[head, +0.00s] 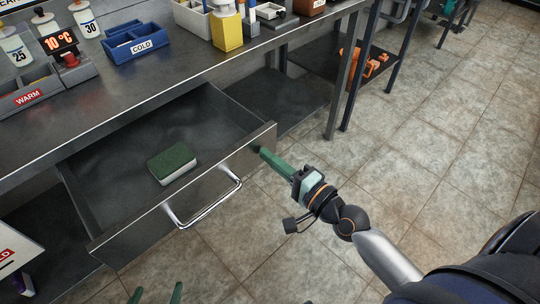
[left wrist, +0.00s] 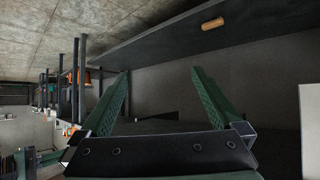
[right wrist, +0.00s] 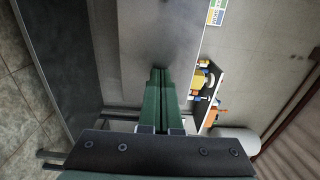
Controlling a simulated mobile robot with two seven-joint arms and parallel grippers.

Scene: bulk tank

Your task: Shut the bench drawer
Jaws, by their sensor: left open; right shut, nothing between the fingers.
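The bench drawer (head: 118,228) stands pulled well out from under the dark metal bench (head: 150,75). Its front panel carries a silver bar handle (head: 210,208). A green and white sponge (head: 172,164) lies inside the drawer. My right gripper (head: 262,152) is shut and empty, its fingertips at the right end of the drawer front; I cannot tell whether they touch it. In the right wrist view the closed green fingers (right wrist: 161,72) point at a grey metal surface. My left gripper (head: 155,294) is open and empty at the bottom edge of the head view, below the drawer front.
On the bench stand a blue COLD rack (head: 138,43), a WARM rack (head: 30,97), bottles and a yellow container (head: 227,31). Bench legs (head: 345,75) rise behind the drawer's right side. The tiled floor (head: 440,150) to the right is clear.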

